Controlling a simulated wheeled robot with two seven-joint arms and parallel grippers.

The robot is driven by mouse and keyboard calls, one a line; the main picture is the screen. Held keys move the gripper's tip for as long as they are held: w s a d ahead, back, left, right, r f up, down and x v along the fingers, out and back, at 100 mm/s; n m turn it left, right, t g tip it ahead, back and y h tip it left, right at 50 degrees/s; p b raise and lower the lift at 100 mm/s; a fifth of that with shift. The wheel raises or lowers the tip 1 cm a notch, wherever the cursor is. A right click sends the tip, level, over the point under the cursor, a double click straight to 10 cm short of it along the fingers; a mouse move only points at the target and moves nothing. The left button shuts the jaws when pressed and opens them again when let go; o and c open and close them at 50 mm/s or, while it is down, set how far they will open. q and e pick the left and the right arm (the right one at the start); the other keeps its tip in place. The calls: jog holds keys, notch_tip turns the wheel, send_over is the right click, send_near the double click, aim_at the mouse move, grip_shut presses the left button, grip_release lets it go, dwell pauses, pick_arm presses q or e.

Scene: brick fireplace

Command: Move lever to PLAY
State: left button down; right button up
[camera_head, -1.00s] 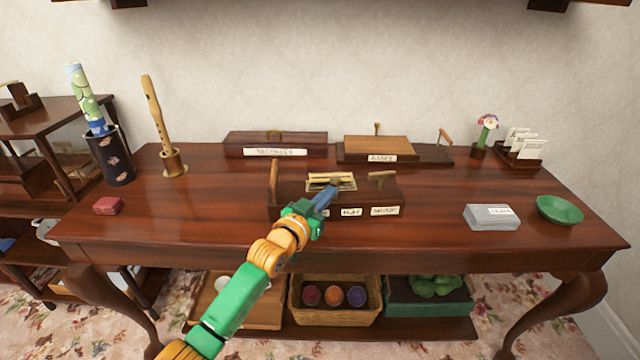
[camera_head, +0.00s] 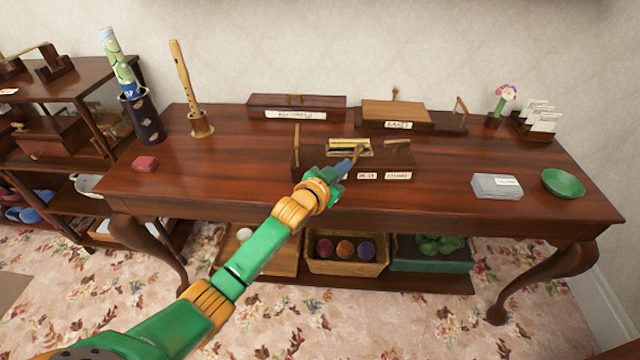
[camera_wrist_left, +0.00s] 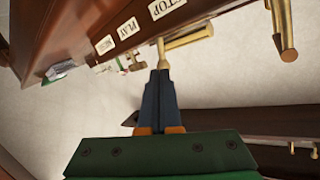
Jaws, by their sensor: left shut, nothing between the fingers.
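The dark wooden box with the lever (camera_head: 310,160) stands at the front middle of the table, with a brass roll on top. Its label PLAY (camera_head: 367,176) shows on the front; my gripper hides the part to the left. My left gripper (camera_head: 348,166) is at the box front, shut and empty. In the left wrist view, the closed fingertips (camera_wrist_left: 161,74) are right at a small brass lever (camera_wrist_left: 161,52); whether they touch, I cannot tell. The lever is nearest the STOP label (camera_wrist_left: 167,8), with the PLAY label (camera_wrist_left: 128,29) to its left. My right gripper is out of view.
Behind are a box labelled RECORDER (camera_head: 295,108) and a board labelled EASEL (camera_head: 397,112). A flute on a stand (camera_head: 184,88) and a red block (camera_head: 145,163) are at left. Grey cards (camera_head: 497,187) and a green dish (camera_head: 562,184) are at right.

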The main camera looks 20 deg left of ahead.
pick_arm(q)
jog(key=v, duration=0.9)
jog(key=shift+s+a+p, duration=0.15)
jog(key=shift+s+p, duration=0.2)
jog(key=shift+p, duration=0.05)
jog(key=shift+w, duration=0.15)
